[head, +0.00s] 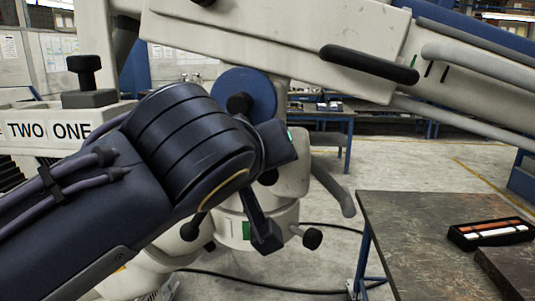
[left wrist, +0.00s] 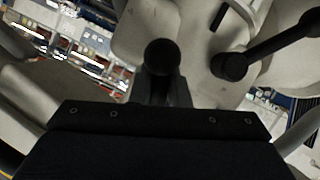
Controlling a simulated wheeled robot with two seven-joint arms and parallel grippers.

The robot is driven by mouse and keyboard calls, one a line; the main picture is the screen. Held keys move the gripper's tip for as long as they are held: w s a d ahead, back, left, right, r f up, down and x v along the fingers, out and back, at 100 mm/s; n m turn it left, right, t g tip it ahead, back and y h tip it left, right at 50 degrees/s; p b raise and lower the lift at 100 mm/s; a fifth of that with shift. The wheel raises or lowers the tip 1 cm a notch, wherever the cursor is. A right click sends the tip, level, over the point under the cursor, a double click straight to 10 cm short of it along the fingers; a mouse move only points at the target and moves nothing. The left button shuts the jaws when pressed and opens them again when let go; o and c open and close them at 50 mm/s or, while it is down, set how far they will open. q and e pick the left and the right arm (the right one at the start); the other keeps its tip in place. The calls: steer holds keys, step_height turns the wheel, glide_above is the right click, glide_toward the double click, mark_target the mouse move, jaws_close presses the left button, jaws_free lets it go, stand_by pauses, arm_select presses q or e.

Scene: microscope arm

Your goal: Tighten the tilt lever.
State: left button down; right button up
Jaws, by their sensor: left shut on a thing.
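The white microscope arm (head: 270,30) fills the top of the head view. My left arm comes in from the left, and its dark gripper (head: 265,238) points down in front of the white microscope body. In the left wrist view, the gripper (left wrist: 163,90) is shut on a lever with a round black knob (left wrist: 162,57); I take this to be the tilt lever. My gripper hides most of its shaft. A second black-knobbed lever (left wrist: 228,66) stands to the right, apart from the fingers. In the head view, another black knob (head: 312,238) shows right of my gripper. My right gripper is not seen.
A dark-topped table (head: 400,235) stands at the right with a black tray (head: 490,233) on it. A long black handle (head: 368,64) sticks out from the microscope arm. A black cable (head: 270,289) lies on the floor. Grey floor is open between microscope and table.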

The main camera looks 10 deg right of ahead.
arm_select(q)
steer(key=shift+f, duration=0.35)
steer(key=c, duration=1.4)
jaws_free()
steer(key=shift+a, duration=0.1)
steer(key=shift+r, duration=0.15)
steer(key=shift+s+a+r, duration=0.1)
steer(key=shift+s, duration=0.1)
steer(key=v, duration=0.7)
steer(key=shift+s, duration=0.15)
steer(key=shift+r, duration=0.1)
